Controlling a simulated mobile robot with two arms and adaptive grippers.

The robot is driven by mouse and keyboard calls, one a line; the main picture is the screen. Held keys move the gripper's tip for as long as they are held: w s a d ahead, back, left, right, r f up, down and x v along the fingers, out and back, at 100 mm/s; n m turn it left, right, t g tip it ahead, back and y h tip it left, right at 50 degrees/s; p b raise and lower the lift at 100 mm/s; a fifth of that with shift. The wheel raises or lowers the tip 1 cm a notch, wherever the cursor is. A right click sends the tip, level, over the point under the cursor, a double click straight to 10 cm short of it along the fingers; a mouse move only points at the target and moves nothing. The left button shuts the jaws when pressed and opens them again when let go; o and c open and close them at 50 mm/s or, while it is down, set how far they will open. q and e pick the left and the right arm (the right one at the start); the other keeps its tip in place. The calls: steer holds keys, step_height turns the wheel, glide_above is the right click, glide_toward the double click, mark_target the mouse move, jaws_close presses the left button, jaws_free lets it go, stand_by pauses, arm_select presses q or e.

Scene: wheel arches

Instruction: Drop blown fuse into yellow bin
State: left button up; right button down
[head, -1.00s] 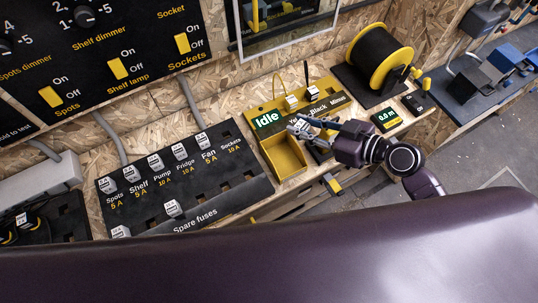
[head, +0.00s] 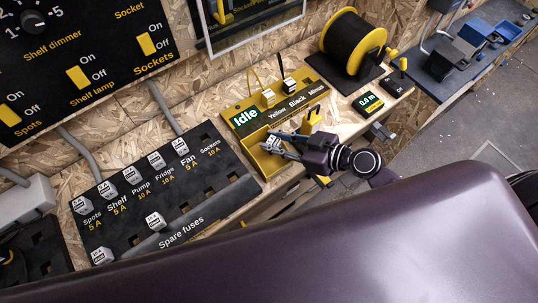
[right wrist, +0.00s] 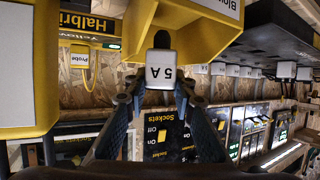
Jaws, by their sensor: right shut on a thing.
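The fuse (right wrist: 161,70) is a white block marked 5 A, held between the fingertips of my right gripper (right wrist: 160,94). In the head view the fuse (head: 271,144) and my right gripper (head: 277,142) show over the open yellow bin (head: 265,167), at its far part. The fuse and fingers cover part of the bin's inside. In the right wrist view a yellow wall with a partly cut-off label starting "Blow" (right wrist: 218,8) stands right beside the fuse. I cannot tell whether they touch. My left gripper is out of view.
The fuse panel (head: 125,232) with several white fuses lies left of the bin. A yellow tester with an "Idle" display (head: 245,116) and plugs stands behind it. A cable reel (head: 352,42) and a small meter (head: 371,101) are to the right.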

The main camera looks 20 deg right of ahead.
steer(key=c, duration=1.5)
jaws_free()
steer(key=shift+c, duration=0.2)
steer(key=v, duration=1.2)
